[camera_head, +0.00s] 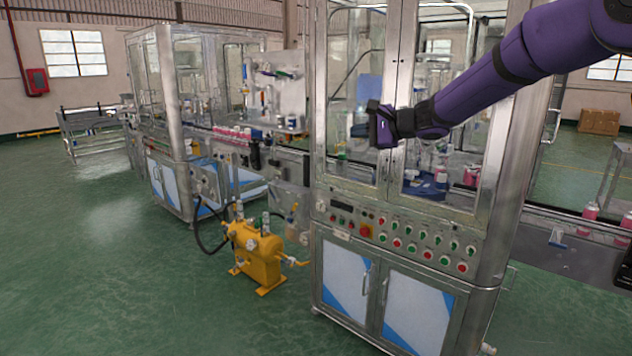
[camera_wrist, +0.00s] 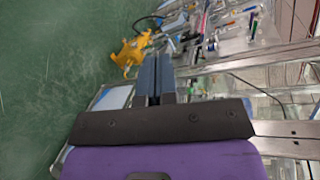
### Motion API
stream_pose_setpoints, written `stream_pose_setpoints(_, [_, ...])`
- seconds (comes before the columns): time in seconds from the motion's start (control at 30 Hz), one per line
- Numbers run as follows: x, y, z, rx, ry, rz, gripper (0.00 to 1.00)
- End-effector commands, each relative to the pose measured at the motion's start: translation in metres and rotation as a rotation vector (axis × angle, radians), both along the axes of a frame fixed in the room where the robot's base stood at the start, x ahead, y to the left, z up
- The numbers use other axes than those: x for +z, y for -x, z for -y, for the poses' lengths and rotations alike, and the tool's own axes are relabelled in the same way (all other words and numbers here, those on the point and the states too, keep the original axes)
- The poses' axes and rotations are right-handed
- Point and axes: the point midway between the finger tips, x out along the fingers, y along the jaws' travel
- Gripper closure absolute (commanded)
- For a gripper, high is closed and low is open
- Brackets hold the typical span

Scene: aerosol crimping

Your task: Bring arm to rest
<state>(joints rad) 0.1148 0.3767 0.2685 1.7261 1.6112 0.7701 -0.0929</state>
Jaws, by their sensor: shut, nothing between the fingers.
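My purple arm (camera_head: 500,75) reaches in from the upper right of the head view. My gripper (camera_head: 374,108) is at its end, raised in front of the glass doors of the crimping machine cabinet (camera_head: 405,235). In the wrist view the two dark fingers of my gripper (camera_wrist: 153,80) lie side by side, closed, with nothing seen between them. The gripper appears apart from the cabinet, though the exact gap to the glass cannot be told.
A control panel with several coloured buttons (camera_head: 400,240) is below the glass doors. A yellow pump unit (camera_head: 256,250) stands on the floor to the left. A conveyor with pink cans (camera_head: 590,212) runs at the right. Green floor (camera_head: 90,270) is open at the left.

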Motion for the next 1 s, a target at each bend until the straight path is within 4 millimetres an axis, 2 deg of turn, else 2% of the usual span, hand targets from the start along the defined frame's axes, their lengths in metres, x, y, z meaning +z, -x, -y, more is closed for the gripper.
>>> stream_pose_setpoints(0.03, [0.009,0.021,0.001,0.029,0.058,0.023,1.00])
stream_pose_setpoints(0.13, [0.018,0.059,0.004,0.085,0.174,0.058,1.00])
stream_pose_setpoints(0.43, [0.029,0.173,0.029,0.231,0.519,0.144,1.00])
stream_pose_setpoints(0.77, [0.020,0.294,0.080,0.354,0.886,0.202,1.00])
stream_pose_setpoints(1.0, [0.002,0.377,0.126,0.418,1.143,0.222,1.00])
